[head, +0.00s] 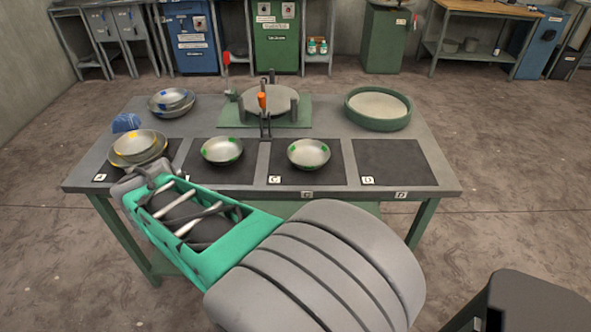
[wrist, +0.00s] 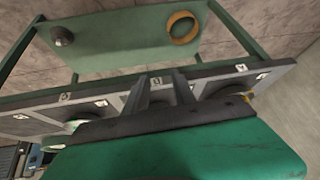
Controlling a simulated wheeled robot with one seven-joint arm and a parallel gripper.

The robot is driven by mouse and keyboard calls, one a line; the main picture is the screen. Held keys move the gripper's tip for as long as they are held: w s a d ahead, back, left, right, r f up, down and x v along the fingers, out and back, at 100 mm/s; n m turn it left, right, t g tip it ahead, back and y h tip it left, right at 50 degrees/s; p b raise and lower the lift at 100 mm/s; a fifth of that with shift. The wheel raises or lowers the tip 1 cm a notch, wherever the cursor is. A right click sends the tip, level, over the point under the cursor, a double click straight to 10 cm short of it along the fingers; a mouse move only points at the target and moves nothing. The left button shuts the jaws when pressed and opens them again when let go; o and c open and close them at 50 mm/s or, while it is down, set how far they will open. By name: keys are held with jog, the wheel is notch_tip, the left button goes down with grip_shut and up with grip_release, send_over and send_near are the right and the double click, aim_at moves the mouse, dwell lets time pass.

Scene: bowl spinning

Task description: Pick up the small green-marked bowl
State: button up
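Two metal bowls with green marks stand upright on dark mats on the table: the left green-marked bowl (head: 221,150) and the right green-marked bowl (head: 308,154), on the mat labelled C. They look close in size, and I cannot tell surely which is smaller. My gripper (head: 140,180) is at the table's front left edge, left of both bowls and nearest the yellow-marked bowls. In the wrist view, the fingers of my gripper (wrist: 161,92) stand apart with nothing seen between them. A green-marked bowl (wrist: 76,126) shows partly at the left there.
Stacked yellow-marked bowls (head: 138,146) sit on the left mat, and stacked blue-marked bowls (head: 172,102) behind, near a blue cloth (head: 126,122). A round stand with an orange-handled tool (head: 262,102) is at the back middle. A green-rimmed round tray (head: 378,122) is at back right. Mat D (head: 390,164) is empty.

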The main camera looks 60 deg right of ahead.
jog(key=s+d+f+m+g+h+b, duration=0.1)
jog(key=d+f+m+h, duration=0.15)
jog(key=d, duration=0.35)
jog(key=s+d+f+m+h+b, duration=0.1)
jog(key=s+d+f+m+b, duration=0.2)
jog(key=d, duration=0.4)
jog(key=m+g+h+b, duration=0.3)
jog(key=m+g+h, duration=0.3)
jog(key=m, duration=0.5)
send_near(309, 157)
jog(key=shift+n, duration=0.25)
jog(key=s, duration=0.2)
jog(key=s+r, duration=0.1)
jog(key=s, duration=0.1)
jog(key=s+a, duration=0.1)
jog(key=s, duration=0.1)
jog(key=shift+s+r, duration=0.15)
jog(key=x, duration=0.6)
jog(key=shift+d, duration=0.15)
jog(key=shift+d+f, duration=0.2)
jog(key=shift+d, duration=0.15)
jog(key=shift+c, duration=0.4)
grip_shut()
